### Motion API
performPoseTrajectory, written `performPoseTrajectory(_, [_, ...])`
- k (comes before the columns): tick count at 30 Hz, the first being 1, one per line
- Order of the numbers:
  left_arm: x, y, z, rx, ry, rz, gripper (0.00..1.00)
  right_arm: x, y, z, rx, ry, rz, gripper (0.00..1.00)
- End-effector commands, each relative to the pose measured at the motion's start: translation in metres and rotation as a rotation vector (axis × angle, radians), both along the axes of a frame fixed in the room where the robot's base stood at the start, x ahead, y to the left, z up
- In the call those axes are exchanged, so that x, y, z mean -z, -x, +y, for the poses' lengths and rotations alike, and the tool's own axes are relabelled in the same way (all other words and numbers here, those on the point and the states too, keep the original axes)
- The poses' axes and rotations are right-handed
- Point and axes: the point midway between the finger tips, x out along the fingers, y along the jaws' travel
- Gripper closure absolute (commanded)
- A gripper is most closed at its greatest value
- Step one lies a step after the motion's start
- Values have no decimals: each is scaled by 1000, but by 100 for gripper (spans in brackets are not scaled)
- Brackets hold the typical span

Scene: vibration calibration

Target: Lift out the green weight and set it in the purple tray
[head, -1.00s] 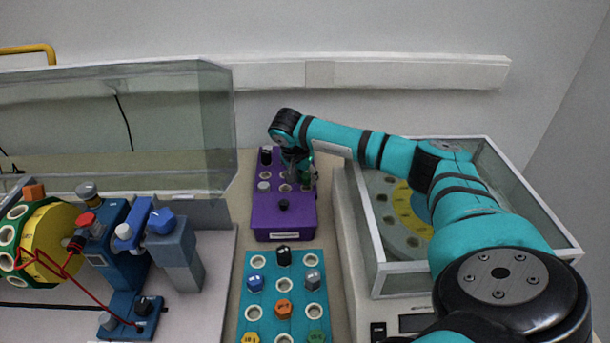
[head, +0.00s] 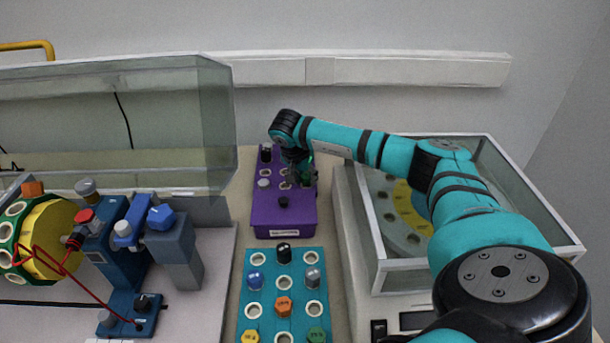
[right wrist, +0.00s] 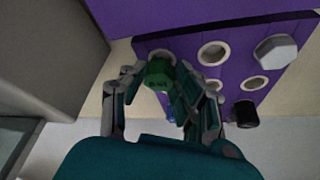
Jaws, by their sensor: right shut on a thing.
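My right gripper (right wrist: 163,88) is shut on a green weight (right wrist: 158,72), which shows between its fingers in the right wrist view. In the head view the right gripper (head: 298,174) is at the purple tray (head: 283,220), over the right part of its rows of holes. The green weight is mostly hidden there behind the gripper. I cannot tell whether its lower end is above a hole or inside one. The purple tray also shows in the right wrist view (right wrist: 185,15), with open white-rimmed holes beside the weight. My left gripper is not in view.
The purple tray also holds a grey weight (right wrist: 275,50) and black ones. A teal tray (head: 270,265) in front holds several coloured weights, one green (head: 317,336). A glass-walled box (head: 380,265) stands right; a blue machine (head: 120,255) with a clear cover stands left.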

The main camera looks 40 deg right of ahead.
Motion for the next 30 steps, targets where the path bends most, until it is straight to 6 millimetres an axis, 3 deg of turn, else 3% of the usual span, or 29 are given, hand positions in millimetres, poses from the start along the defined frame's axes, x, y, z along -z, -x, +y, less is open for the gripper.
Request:
performPoseTrajectory(29, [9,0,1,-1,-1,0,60,15,0,0,0,0,0,85])
performPoseTrajectory(30, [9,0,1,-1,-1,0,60,14,0,0,0,0,0,65])
